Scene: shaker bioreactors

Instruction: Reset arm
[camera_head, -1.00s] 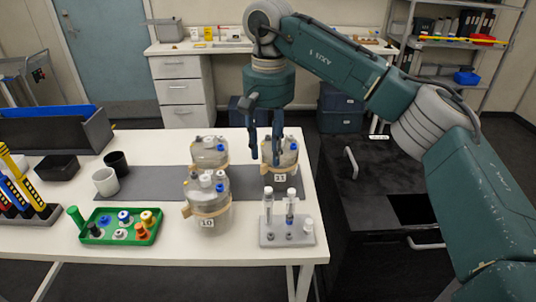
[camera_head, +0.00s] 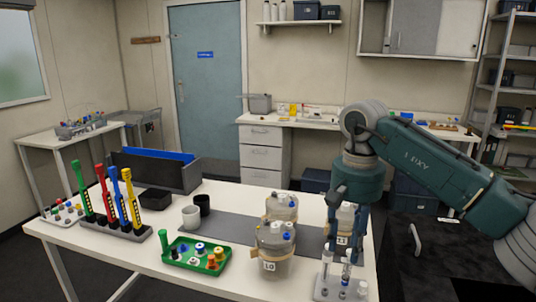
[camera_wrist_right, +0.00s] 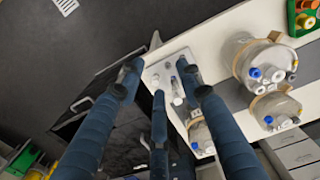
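My right gripper (camera_head: 347,250) hangs fingers-down over the right end of the table, in front of the right-hand bioreactor vessel (camera_head: 346,217) and partly hiding it. In the right wrist view its blue fingers (camera_wrist_right: 160,78) are spread apart, with nothing held between them. The vial rack (camera_wrist_right: 152,77) shows beyond and between the fingertips there. In the head view the rack (camera_head: 325,290) stands at the table's front right. My right arm reaches in from the right edge. My left gripper is in neither view.
A vessel labelled 10 (camera_head: 274,262) and another vessel behind it (camera_head: 281,205) stand left of my gripper. A green tray (camera_head: 183,262), two cups and a rack of coloured tools (camera_head: 112,230) are farther left. A black cabinet (camera_head: 415,270) adjoins the table's right side.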

